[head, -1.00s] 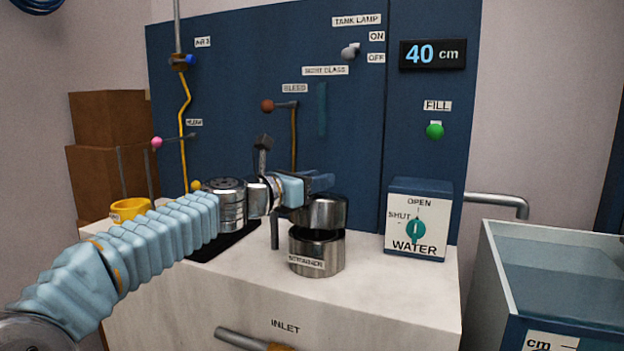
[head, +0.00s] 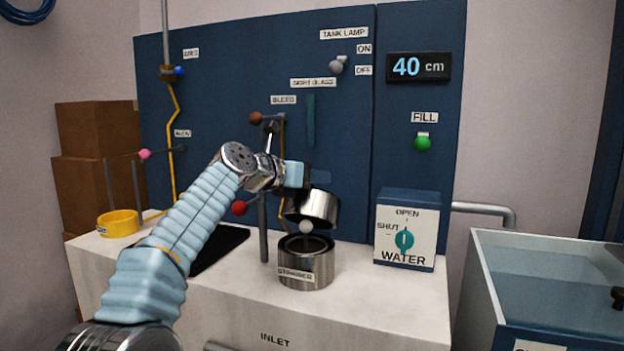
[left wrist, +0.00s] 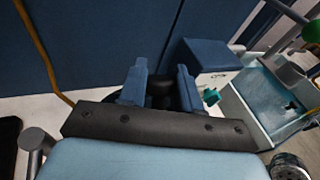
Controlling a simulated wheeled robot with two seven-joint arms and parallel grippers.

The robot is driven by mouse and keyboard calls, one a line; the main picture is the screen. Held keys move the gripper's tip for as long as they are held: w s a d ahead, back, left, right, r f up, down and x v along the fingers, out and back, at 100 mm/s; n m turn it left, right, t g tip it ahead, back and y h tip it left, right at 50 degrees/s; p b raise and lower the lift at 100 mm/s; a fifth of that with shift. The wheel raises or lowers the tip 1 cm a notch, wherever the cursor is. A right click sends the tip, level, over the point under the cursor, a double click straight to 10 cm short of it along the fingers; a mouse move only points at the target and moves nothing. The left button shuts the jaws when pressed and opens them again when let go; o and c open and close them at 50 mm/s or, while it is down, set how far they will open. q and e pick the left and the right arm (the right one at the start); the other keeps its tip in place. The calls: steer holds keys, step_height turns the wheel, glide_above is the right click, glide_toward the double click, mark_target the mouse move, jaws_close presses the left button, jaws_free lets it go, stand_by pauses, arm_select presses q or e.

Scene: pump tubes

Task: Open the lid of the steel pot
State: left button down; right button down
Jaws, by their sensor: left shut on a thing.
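The steel pot (head: 306,270), labelled like "strainer", stands on the white counter with its mouth open and dark inside. Its steel lid (head: 314,207) is above the pot, tilted, with a gap between lid and rim. My right gripper is not in view.
A dark post (head: 263,228) stands close left of the pot. The blue water box (head: 407,230) is to its right, and the water tank (head: 550,265) is further right. A yellow ring (head: 118,223) lies far left. The counter in front of the pot is clear.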

arm_select(q)
steer(key=shift+a+r, duration=0.15)
steer(key=shift+r, duration=0.05)
steer(key=c, duration=0.8)
jaws_free()
steer(key=shift+c, duration=0.2)
steer(key=shift+f, duration=0.1)
steer(key=b+v, duration=0.2)
steer(key=v, duration=1.1)
steer(key=shift+s+a+b, duration=0.2)
steer(key=shift+s+b, duration=0.1)
steer(key=shift+b, duration=0.05)
